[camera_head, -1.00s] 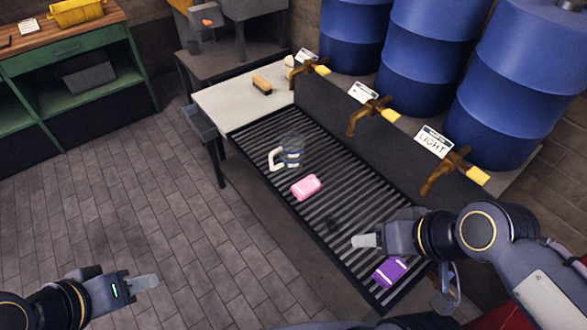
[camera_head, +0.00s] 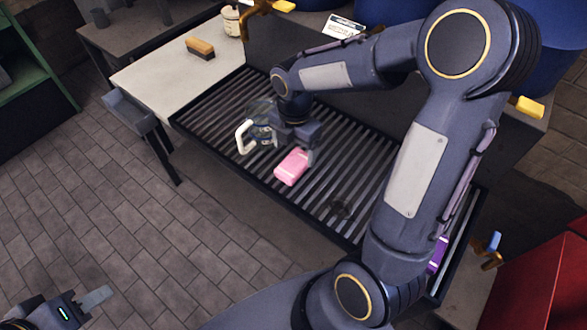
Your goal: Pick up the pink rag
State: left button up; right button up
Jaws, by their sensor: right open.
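The pink rag (camera_head: 291,168) is a folded pink block lying on the dark slatted rack (camera_head: 215,131). My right gripper (camera_head: 312,150) points down just above and beside the rag's upper right side, with its arm reaching in from the right. It is open, and I cannot tell whether a finger touches the rag. My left gripper (camera_head: 96,298) is at the lower left over the floor, away from the rack. Its jaw gap cannot be made out.
A clear jug with a white handle (camera_head: 243,137) stands on the rack close to the rag and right gripper. A purple folded rag (camera_head: 438,255) is mostly hidden behind my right arm. A brush (camera_head: 200,47) lies on the pale counter (camera_head: 155,82).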

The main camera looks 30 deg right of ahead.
aim_at(293, 163)
notch_tip(293, 163, down, 6)
jog(key=shift+a+r+b, duration=0.1)
jog(key=shift+b, duration=0.2)
jog(key=c, duration=1.1)
jog(key=shift+r, duration=0.15)
jog(key=shift+r, duration=0.2)
notch_tip(293, 163, up, 3)
jog(key=shift+s+r+p, duration=0.15)
jog(key=shift+p, duration=0.2)
jog(key=s+r, duration=0.3)
jog(key=s, duration=0.1)
jog(key=s+a+r, duration=0.1)
jog(key=s+r, duration=0.2)
jog(key=s, duration=0.2)
jog(key=s+a+r+p, duration=0.1)
jog(key=s+r, duration=0.2)
jog(key=s, duration=0.1)
jog(key=shift+s, duration=0.3)
